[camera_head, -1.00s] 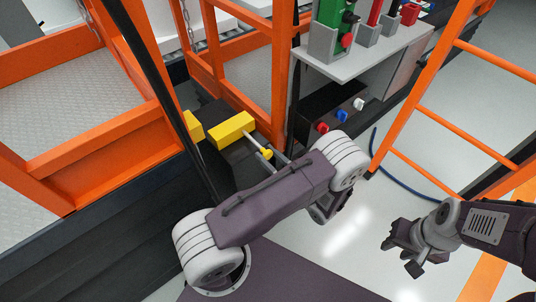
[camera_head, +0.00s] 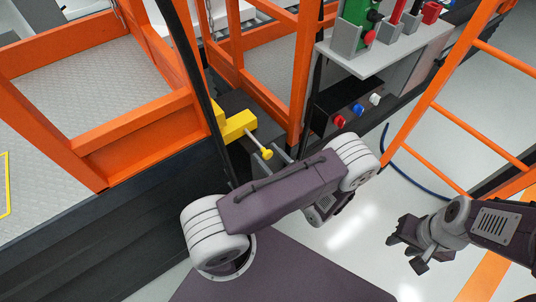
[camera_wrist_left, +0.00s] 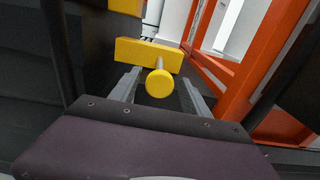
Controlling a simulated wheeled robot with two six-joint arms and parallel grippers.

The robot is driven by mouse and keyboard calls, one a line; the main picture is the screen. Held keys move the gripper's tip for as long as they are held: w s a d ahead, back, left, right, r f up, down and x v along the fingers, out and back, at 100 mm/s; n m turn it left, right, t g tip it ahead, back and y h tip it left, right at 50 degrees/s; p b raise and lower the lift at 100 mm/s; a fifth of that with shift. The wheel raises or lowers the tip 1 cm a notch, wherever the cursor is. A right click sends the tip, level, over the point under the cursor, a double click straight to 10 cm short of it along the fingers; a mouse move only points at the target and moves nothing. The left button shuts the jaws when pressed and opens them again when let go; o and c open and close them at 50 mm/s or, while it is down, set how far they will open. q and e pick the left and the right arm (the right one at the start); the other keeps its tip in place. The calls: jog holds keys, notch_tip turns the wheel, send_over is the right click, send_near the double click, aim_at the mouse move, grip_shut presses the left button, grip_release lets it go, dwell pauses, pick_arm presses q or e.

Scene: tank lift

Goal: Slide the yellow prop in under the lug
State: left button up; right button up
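The yellow prop (camera_head: 241,125) is a block with a thin rod ending in a round yellow knob (camera_head: 267,154). A yellow piece, seemingly the lug (camera_head: 217,110), is just behind it; the two look run together in the head view. The left wrist view shows the prop block (camera_wrist_left: 140,52) below and nearer than the lug (camera_wrist_left: 127,6), with a visible gap between. My left gripper (camera_head: 276,158) is open, its grey fingers either side of the knob (camera_wrist_left: 160,84), clear of it. My right gripper (camera_head: 408,252) hangs open and empty over the floor.
Orange railings and an orange post (camera_head: 303,80) stand close behind the prop. A grey shelf (camera_head: 385,50) with tools and a knob panel (camera_head: 350,105) are to the right. Floor is clear around my right gripper.

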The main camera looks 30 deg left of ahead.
pick_arm(q)
jog(key=shift+d, duration=0.1)
jog(key=p+v, duration=0.2)
jog(key=v, duration=0.7)
